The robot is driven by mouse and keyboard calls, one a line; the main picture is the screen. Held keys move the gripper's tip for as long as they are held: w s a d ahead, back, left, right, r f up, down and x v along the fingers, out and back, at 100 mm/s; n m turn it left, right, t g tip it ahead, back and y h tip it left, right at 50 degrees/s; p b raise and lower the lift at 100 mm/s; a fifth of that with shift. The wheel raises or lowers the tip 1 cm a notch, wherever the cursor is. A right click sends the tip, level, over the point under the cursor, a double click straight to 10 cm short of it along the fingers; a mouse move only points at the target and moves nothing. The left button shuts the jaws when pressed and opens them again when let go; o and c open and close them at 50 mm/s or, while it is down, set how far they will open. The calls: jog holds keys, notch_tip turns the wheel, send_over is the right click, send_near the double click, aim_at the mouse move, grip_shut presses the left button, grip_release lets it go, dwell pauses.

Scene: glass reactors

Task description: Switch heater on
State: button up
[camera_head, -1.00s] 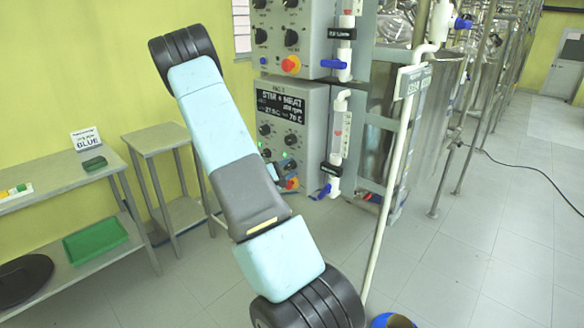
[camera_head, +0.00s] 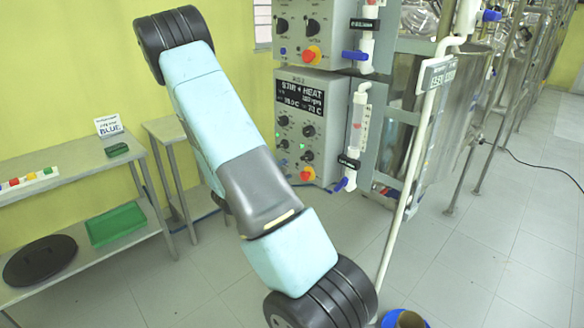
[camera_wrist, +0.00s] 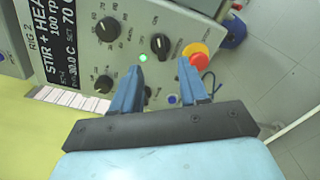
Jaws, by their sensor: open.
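The grey heater control box (camera_head: 335,130) stands mid-picture in the head view. Its black display (camera_head: 300,98) reads "STIR + HEAT" with a 70 C setting. In the wrist view the panel (camera_wrist: 190,22) is tilted, with black dials and a black pointer knob (camera_wrist: 160,44). A green light (camera_wrist: 143,57) is lit, and a red button on a yellow ring (camera_wrist: 197,54) sits to its right. My gripper (camera_wrist: 160,68) is open and empty, its blue fingers in front of the lower panel. A blue button (camera_wrist: 173,99) shows between the fingers. The small labels are hard to read.
A second control box (camera_head: 310,28) sits above. A clear flow tube with a blue valve (camera_head: 345,183) is right of the panel. A pale pole (camera_head: 408,190) stands nearer. At left is a shelf table (camera_head: 75,165) with a green tray (camera_head: 117,224). The floor at right is mostly open.

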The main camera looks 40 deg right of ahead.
jog(key=shift+s+a, duration=0.1)
jog(key=shift+a, duration=0.9)
jog(key=s+a+r+m+g+y, duration=0.2)
jog(key=s+a+r+m+y, duration=0.15)
jog(key=s+r, duration=0.25)
jog(key=s+a+r+m+g+y, duration=0.3)
jog(key=s+r+y, duration=0.1)
jog(key=s+r, duration=0.15)
jog(key=s+a+r+t+y, duration=0.4)
jog(key=a+r, duration=0.3)
jog(key=a, duration=0.2)
jog(key=s+a+r+t+y, duration=0.5)
jog(key=s+a+r+y, duration=0.1)
jog(key=a, duration=0.3)
jog(key=shift+s+a+r, duration=0.35)
jog(key=shift+s+r, duration=0.25)
jog(key=shift+r, duration=0.2)
jog(key=shift+y, duration=0.25)
